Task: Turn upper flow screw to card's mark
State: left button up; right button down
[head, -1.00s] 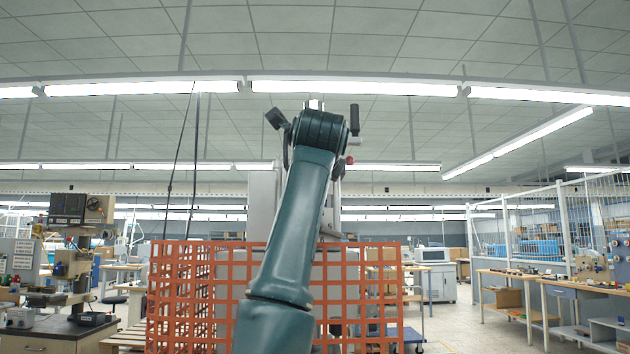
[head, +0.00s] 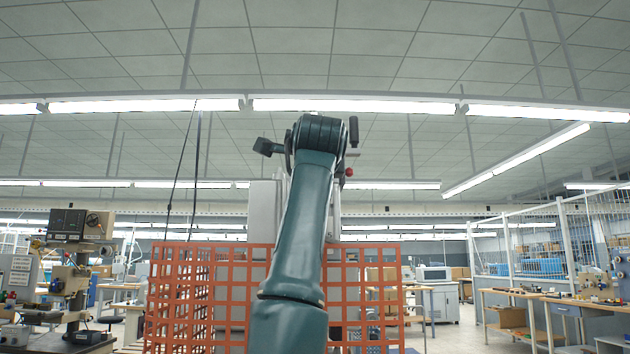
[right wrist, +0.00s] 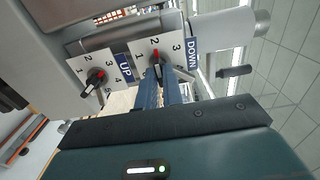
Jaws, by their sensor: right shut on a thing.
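In the right wrist view, two white number cards sit on the grey machine, each with a small screw. One screw (right wrist: 95,82) is on the card (right wrist: 79,61) beside the UP label, with a red-marked pointer. The other screw (right wrist: 157,56) is on the card (right wrist: 136,56) beside the DOWN label, its red end toward the 2. My right gripper (right wrist: 163,78) has its blue fingers shut on the DOWN screw, whose body is partly hidden by them. In the head view my arm hides this gripper. My left gripper is not in view.
An orange mesh guard (head: 190,290) stands around the grey machine (head: 262,222). In the right wrist view, a grey cylinder (right wrist: 222,30) and a black handle (right wrist: 234,71) stick out right of the cards. Workbenches stand left and right.

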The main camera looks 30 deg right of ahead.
jog(key=c, duration=1.5)
grip_release()
jog(key=shift+c, duration=0.2)
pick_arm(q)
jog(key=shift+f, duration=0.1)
pick_arm(e)
jog(key=shift+s, duration=0.1)
